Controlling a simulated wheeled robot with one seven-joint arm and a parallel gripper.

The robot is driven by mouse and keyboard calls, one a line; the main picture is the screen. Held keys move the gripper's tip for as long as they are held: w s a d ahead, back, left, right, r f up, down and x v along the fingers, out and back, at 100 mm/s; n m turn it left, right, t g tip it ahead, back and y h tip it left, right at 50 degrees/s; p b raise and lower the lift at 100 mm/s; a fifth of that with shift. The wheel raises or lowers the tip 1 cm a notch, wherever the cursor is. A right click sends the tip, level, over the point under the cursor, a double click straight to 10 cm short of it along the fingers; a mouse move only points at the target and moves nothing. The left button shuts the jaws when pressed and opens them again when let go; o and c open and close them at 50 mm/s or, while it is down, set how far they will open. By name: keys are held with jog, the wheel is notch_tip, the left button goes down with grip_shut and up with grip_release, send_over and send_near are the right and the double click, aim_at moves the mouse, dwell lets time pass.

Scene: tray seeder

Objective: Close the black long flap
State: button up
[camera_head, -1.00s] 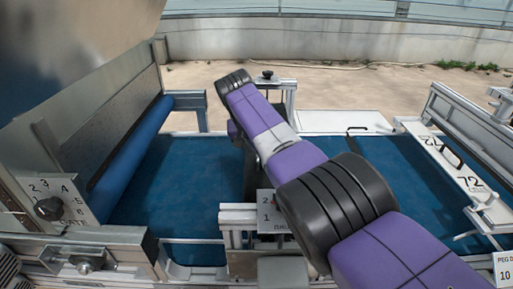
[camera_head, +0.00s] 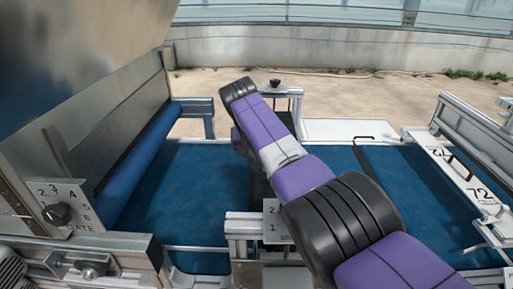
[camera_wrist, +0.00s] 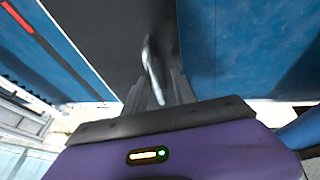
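The black long flap (camera_wrist: 105,30) is probably the dark panel between two blue belt areas in the wrist view. A slim pale curved bar (camera_wrist: 152,70), likely its handle, stands out from it. My gripper (camera_wrist: 160,82) has its grey fingers on either side of this bar, close to the panel. Whether the fingers press on the bar cannot be told. In the head view, a narrow dark strip (camera_head: 258,187), perhaps the same flap, shows beside my purple arm. The arm hides most of it, and my gripper is not visible there.
A blue conveyor belt (camera_head: 203,190) runs across the machine. A grey hopper with a blue roller (camera_head: 140,155) and a gate dial (camera_head: 57,214) stand on the left. A white labelled bar (camera_head: 466,180) spans the right. A post with a black knob (camera_head: 275,84) stands behind my arm.

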jog(key=v, duration=0.6)
jog(key=shift+s+r, duration=0.25)
jog(key=shift+a, duration=0.2)
